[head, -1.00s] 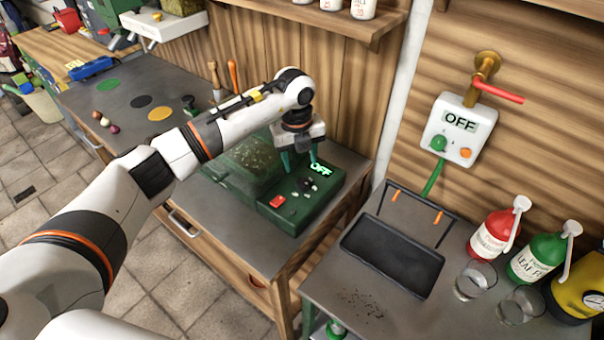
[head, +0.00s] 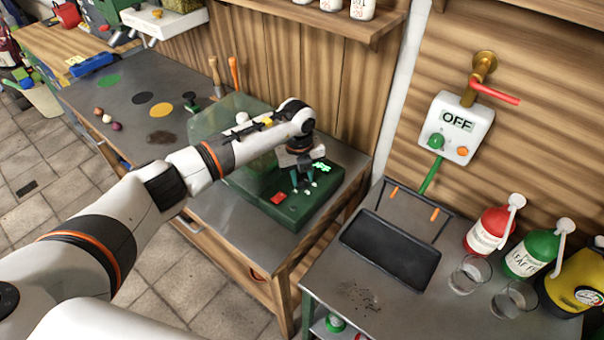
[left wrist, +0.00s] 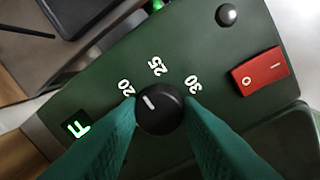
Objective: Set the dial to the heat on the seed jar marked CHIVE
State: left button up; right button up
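The black dial (left wrist: 160,112) sits on the green panel of a machine (head: 290,207), with the marks 20, 25 and 30 around it. Its white pointer line points up-left, between 20 and 25. My left gripper (head: 303,186) is down at the panel. In the left wrist view its two green fingers (left wrist: 160,108) stand on either side of the dial, against its sides. White jars (head: 362,8) on the shelf are cut off at the top; I cannot read CHIVE on any. My right gripper is not in view.
On the panel are a red rocker switch (left wrist: 262,72), a dark round knob (left wrist: 228,15) and a green lit display (head: 321,168), too small to read. A black tray (head: 390,250), bottles and glasses stand on the right bench. The wall box (head: 457,128) reads OFF.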

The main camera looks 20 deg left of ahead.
pick_arm(q)
jog(key=shift+c, duration=0.9)
jog(key=shift+w+f+m+b, duration=0.1)
jog(key=shift+m+b, duration=0.9)
jog(key=shift+b, duration=0.1)
jog(key=m+b, duration=0.2)
jog(key=m, duration=0.1)
jog(key=shift+m+b, duration=0.4)
jog(key=shift+b, duration=0.1)
jog(key=shift+r, duration=0.2)
jog(key=o, duration=1)
jog(key=shift+c, duration=0.2)
